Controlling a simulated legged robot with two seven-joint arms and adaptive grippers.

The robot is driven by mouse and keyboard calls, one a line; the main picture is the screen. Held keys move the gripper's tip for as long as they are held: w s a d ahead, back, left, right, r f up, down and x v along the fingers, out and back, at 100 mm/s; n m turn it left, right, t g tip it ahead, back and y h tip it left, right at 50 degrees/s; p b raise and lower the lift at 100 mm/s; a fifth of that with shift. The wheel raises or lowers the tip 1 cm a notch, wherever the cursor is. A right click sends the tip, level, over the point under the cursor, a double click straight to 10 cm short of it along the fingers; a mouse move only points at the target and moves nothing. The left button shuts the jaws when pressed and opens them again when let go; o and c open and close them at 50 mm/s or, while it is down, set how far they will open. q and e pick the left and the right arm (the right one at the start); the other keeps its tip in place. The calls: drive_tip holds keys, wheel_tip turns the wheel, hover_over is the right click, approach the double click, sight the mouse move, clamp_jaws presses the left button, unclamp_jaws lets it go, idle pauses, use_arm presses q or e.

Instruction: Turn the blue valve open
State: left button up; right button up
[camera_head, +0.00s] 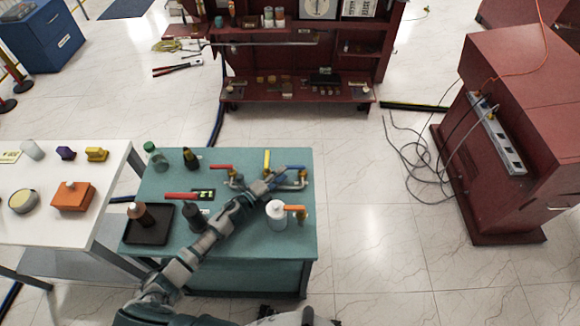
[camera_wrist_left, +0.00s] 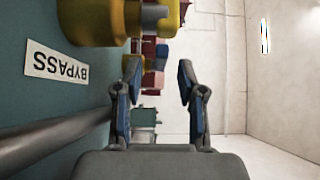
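The blue valve handle (camera_head: 295,168) shows at the right end of the pipe assembly on the teal table in the head view. My left arm crosses the table from the lower left, and my left gripper (camera_head: 275,177) is at the pipes, just left of and below the blue handle. In the left wrist view my left gripper (camera_wrist_left: 160,95) has its two fingers spread with nothing between them. I cannot make out the blue handle in that view. A yellow fitting (camera_wrist_left: 100,20) and a "BYPASS" label (camera_wrist_left: 57,65) show there beside the fingers. My right gripper is not clearly in view.
On the teal table (camera_head: 270,245), a red handle (camera_head: 220,167) and an upright yellow handle (camera_head: 267,160) sit left of the blue one. A white canister (camera_head: 277,214) stands close below the gripper. A black tray (camera_head: 148,224) and bottles are at left.

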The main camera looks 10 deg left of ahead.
sight(290, 166)
use_arm(q)
drive_tip(key=x, duration=0.5)
drive_tip(key=shift+c, duration=0.2)
clamp_jaws()
drive_tip(key=shift+s, duration=0.1)
drive_tip(key=shift+a, duration=0.1)
